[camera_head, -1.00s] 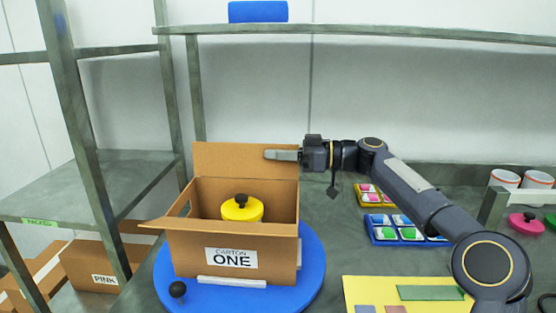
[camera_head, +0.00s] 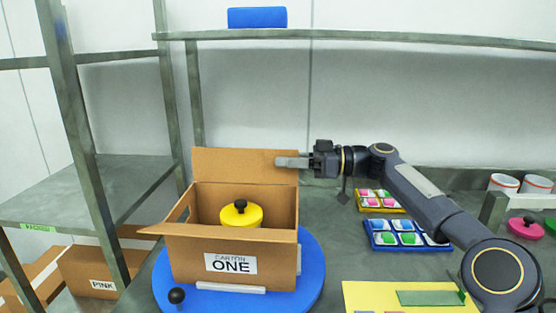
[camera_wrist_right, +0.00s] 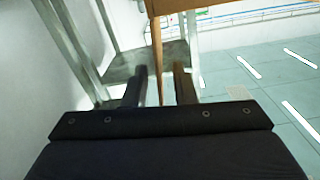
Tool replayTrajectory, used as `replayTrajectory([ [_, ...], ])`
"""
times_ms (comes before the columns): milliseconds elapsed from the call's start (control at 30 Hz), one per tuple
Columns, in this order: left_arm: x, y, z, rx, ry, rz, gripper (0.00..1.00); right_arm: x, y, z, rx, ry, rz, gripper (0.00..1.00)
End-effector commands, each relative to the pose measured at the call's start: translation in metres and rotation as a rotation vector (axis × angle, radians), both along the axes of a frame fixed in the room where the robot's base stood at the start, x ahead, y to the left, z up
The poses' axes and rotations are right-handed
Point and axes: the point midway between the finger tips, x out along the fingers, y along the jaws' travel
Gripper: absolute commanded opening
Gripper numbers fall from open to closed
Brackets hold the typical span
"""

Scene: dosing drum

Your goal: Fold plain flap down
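An open brown carton labelled ONE (camera_head: 190,258) sits on a blue round turntable (camera_head: 312,285). Its plain back flap (camera_head: 230,165) stands upright. A side flap (camera_head: 165,228) sticks out to the left. A yellow drum with a black knob (camera_head: 240,215) is inside the carton. My right gripper (camera_head: 278,161) is at the upper right end of the back flap. In the wrist view, its two fingers (camera_wrist_right: 161,85) are apart, with the thin edge of a brown board (camera_wrist_right: 157,45) between them and gaps visible. My left gripper is not in view.
A black knob (camera_head: 176,296) stands on the turntable's front left. Blue (camera_head: 405,244) and yellow trays with coloured pieces lie right of the carton. A yellow mat (camera_head: 380,292) is at front right. A shelf (camera_head: 350,34) runs above; a grey rack (camera_head: 90,190) stands left.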

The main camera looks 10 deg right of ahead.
Motion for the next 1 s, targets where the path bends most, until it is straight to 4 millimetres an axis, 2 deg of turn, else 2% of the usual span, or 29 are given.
replayTrajectory([
  [100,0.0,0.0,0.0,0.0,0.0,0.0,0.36,-0.004,-0.023,0.0,0.0,0.0,-0.003,0.25],
  [300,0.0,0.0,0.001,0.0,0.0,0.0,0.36,-0.009,-0.046,0.0,0.0,0.0,-0.002,0.25],
  [633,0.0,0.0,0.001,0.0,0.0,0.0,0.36,-0.01,-0.051,0.0,0.0,0.0,0.0,0.25],
  [700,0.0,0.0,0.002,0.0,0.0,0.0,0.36,-0.01,-0.051,0.001,0.0,0.0,0.0,0.17],
  [833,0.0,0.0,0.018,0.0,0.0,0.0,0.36,-0.01,-0.051,0.018,0.0,-0.001,0.0,0.0],
  [1000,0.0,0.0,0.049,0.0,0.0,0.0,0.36,-0.01,-0.051,0.047,0.0,0.0,0.0,0.0],
])
